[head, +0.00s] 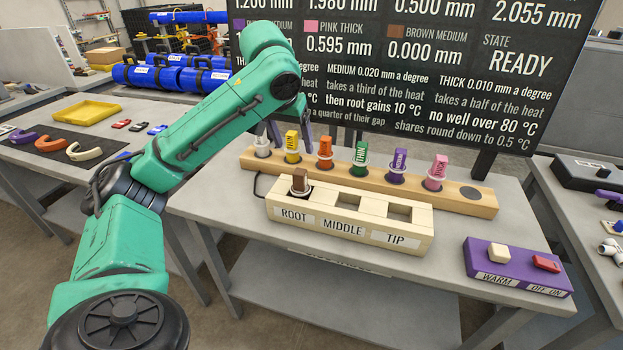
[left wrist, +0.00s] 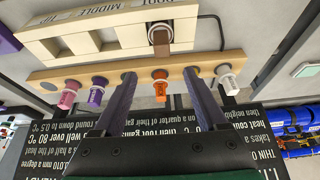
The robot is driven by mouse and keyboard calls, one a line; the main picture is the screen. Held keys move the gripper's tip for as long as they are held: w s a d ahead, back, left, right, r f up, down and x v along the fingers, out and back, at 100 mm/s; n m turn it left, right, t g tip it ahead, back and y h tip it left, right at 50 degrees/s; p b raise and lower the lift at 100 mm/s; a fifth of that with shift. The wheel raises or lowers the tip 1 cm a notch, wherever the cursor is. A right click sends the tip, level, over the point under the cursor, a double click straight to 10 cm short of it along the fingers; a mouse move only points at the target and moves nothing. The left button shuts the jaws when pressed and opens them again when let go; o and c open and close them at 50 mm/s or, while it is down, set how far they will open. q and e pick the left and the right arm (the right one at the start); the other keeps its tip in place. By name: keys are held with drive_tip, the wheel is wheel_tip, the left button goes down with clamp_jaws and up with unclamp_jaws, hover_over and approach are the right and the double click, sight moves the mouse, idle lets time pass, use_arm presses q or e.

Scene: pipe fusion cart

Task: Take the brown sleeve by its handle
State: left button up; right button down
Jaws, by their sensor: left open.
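The brown sleeve (head: 300,182) stands in the ROOT pocket of the pale wooden block (head: 348,228), with its brown handle pointing up. It also shows in the left wrist view (left wrist: 160,38), beyond my fingertips. My left gripper (head: 290,134) is open and empty, above the back rack near the yellow sleeve (head: 292,145). In the left wrist view my two purple fingers (left wrist: 159,75) are spread apart, with the orange sleeve (left wrist: 160,84) seen between them. The brown sleeve is not between the fingers. My right gripper is not in view.
A wooden rack (head: 450,196) behind the block holds several coloured sleeves; its rightmost spot is empty. The MIDDLE and TIP pockets are empty. A purple switch box (head: 515,268) stands at right. A dark display board (head: 410,60) rises behind the rack.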

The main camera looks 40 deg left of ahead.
use_arm(q)
hover_over(299, 173)
drive_tip(key=s, duration=0.2)
wheel_tip(299, 173, down, 6)
drive_tip(key=x, duration=0.2)
drive_tip(key=p+x, duration=0.1)
drive_tip(key=x, duration=0.3)
drive_tip(key=shift+w+d+f+p, duration=0.15)
drive_tip(key=shift+d+f+p, duration=0.1)
drive_tip(key=shift+f+p, duration=0.05)
drive_tip(key=shift+w+a+f, duration=0.1)
drive_tip(key=shift+w+f, duration=0.05)
drive_tip(key=shift+f, duration=0.15)
clamp_jaws()
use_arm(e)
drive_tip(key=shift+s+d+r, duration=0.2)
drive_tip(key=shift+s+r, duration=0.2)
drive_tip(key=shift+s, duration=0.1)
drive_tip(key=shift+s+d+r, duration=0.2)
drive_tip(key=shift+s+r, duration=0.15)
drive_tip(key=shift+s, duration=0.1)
